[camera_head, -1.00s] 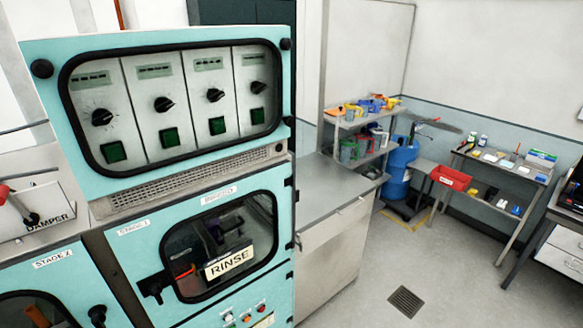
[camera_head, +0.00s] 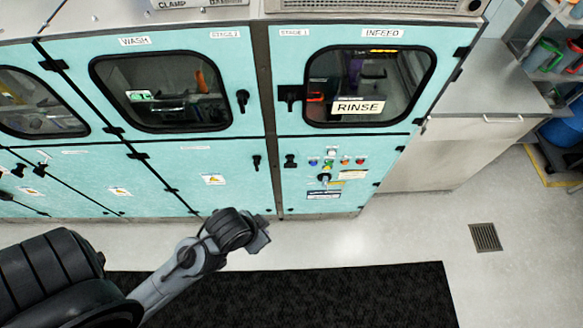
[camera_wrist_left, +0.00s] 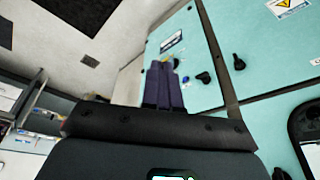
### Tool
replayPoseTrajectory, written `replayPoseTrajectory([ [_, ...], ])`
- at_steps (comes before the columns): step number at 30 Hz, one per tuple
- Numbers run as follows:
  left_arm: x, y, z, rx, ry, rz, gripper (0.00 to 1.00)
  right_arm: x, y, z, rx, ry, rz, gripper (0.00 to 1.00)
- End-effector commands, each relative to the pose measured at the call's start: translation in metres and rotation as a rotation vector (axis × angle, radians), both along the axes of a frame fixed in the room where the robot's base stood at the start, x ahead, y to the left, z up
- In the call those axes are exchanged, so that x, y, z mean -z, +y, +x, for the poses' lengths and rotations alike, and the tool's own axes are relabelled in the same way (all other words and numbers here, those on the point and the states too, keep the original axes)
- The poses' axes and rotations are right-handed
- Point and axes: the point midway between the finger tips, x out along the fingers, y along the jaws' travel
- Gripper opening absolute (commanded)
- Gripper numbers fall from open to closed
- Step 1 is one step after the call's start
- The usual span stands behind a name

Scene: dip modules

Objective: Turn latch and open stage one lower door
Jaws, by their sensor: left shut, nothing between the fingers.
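The teal stage one lower door (camera_head: 345,150) is closed below the stage one window door in the head view. Its black latch (camera_head: 290,160) sits at the upper left corner. In the left wrist view, the door (camera_wrist_left: 195,45) shows tilted with the latch (camera_wrist_left: 203,77) right of my fingers. My left gripper (camera_wrist_left: 162,66) is shut and empty, its dark fingers pointing toward the door. In the head view, my left gripper (camera_head: 260,238) is in front of and below the machine, apart from the latch; its fingers are hard to make out. My right gripper is not in view.
The lower door bears several buttons (camera_head: 330,162) and a switch (camera_head: 324,179). The stage two lower door (camera_head: 215,165) with its own latch (camera_head: 257,162) is beside it on the left. A black mat (camera_head: 350,295) covers the floor in front. A grey cabinet (camera_head: 440,155) stands right.

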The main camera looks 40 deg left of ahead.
Motion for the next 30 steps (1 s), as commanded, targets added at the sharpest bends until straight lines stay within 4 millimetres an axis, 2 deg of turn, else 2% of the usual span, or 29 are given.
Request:
replayPoseTrajectory([
  [7, 0.000, 0.000, 0.000, 0.000, 0.000, 0.000, 0.00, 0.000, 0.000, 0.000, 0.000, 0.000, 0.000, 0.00],
  [11, 0.000, 0.000, 0.000, 0.011, 0.000, 0.004, 0.18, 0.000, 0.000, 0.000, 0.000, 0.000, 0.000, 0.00],
  [14, -0.003, -0.001, 0.009, 0.059, -0.049, 0.012, 0.34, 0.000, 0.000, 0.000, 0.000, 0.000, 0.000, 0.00],
  [19, -0.010, -0.007, 0.046, 0.186, -0.258, 0.044, 0.58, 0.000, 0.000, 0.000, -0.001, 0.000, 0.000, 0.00],
  [23, -0.002, -0.003, 0.081, 0.298, -0.463, 0.123, 0.58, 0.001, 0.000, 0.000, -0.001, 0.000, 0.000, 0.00],
  [26, 0.023, 0.009, 0.109, 0.386, -0.631, 0.229, 0.58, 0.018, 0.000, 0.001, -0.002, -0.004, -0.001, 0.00],
  [30, 0.068, 0.034, 0.143, 0.496, -0.859, 0.424, 0.58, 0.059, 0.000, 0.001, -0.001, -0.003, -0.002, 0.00],
])
